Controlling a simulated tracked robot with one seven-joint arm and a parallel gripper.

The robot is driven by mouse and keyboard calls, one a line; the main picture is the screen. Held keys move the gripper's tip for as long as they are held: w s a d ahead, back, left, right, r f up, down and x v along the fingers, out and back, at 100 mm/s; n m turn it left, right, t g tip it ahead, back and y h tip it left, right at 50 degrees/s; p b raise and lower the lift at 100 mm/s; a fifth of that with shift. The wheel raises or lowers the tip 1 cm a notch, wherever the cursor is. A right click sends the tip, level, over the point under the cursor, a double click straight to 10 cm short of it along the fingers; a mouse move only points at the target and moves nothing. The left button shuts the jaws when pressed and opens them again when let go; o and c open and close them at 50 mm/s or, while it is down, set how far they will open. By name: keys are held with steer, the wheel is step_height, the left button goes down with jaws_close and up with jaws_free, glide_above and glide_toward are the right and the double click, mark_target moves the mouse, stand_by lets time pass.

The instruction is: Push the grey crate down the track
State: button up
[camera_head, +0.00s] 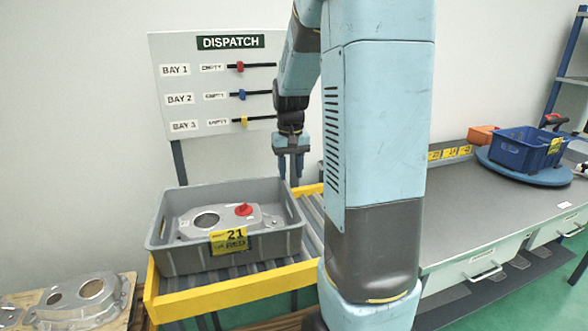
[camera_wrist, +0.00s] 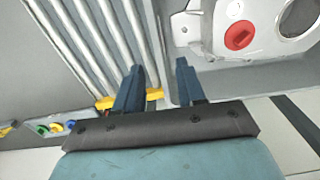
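The grey crate (camera_head: 167,262) sits on the roller track (camera_head: 312,222) between yellow rails. It holds an aluminium casting (camera_head: 200,219) with a red cap (camera_head: 243,210), and a yellow label (camera_head: 229,240) reading 21 and RED is on its near side. My gripper (camera_head: 290,176) points down at the crate's far right corner. In the wrist view my gripper (camera_wrist: 160,75) has its fingers apart, with the rollers (camera_wrist: 90,40) to the left and the crate (camera_wrist: 215,84) to the right. A crate edge shows between the fingertips; I cannot tell whether they touch it.
A dispatch board (camera_head: 222,85) with coloured sliders stands behind the track. Another casting (camera_head: 75,303) lies at lower left. On the right, a grey bench (camera_head: 475,205) carries a blue bin (camera_head: 522,150) on a round blue stand. Bare rollers show right of the crate.

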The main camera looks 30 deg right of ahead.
mark_target(291, 212)
step_height(291, 212, down, 14)
steer(key=shift+r, duration=0.1)
stand_by(0.8)
steer(key=shift+c, duration=0.3)
jaws_close()
stand_by(1.1)
